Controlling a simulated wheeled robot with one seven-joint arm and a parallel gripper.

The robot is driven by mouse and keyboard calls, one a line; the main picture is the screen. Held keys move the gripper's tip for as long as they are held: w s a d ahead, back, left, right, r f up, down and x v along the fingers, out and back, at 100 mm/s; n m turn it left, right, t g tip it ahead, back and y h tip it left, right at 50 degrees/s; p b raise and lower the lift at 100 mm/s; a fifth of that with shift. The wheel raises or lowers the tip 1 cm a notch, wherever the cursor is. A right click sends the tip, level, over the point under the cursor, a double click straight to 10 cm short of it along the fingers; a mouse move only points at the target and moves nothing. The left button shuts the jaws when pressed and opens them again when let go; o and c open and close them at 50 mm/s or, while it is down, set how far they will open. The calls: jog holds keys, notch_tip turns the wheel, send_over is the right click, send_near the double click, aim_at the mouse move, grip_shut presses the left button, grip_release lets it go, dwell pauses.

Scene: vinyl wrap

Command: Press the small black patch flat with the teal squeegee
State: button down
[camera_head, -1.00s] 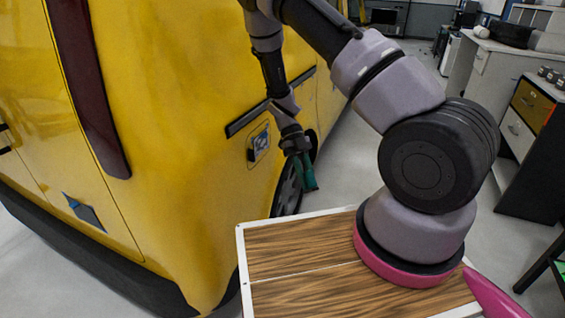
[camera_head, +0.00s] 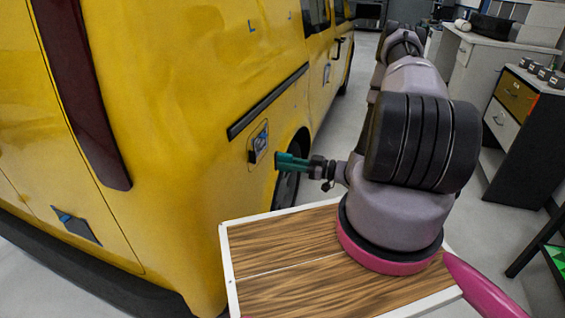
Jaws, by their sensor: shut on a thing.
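My gripper (camera_head: 322,169) is shut on the teal squeegee (camera_head: 290,162). The squeegee points left toward the yellow van's side and appears apart from it, in front of the dark wheel. A small dark patch (camera_head: 258,143) with a blue-grey part is on the van's side, left of and slightly above the squeegee. Another dark patch (camera_head: 77,227) with a blue corner is low on the van's rear. I cannot tell how flat either patch lies.
The yellow van (camera_head: 190,90) fills the left side. My wood-topped base lies below the arm. A drawer cabinet (camera_head: 515,125) and a grey bench (camera_head: 480,65) stand at the right.

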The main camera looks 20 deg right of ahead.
jog(key=shift+w+f+m+t, duration=0.2)
jog(key=shift+w+m+t, duration=0.1)
jog(key=shift+w+t, duration=0.1)
jog(key=x, duration=0.6)
jog(key=shift+w+a, duration=0.4)
jog(key=shift+a, duration=0.2)
dwell(0.7)
jog(key=shift+w+d+f, duration=0.1)
jog(key=shift+w+d, duration=0.6)
jog(key=shift+w, duration=0.2)
jog(key=shift+w, duration=0.1)
jog(key=shift+w+d, duration=0.6)
jog(key=shift+w, duration=0.2)
jog(key=shift+w+d, duration=0.1)
jog(key=shift+w+d, duration=0.6)
jog(key=shift+w, duration=0.15)
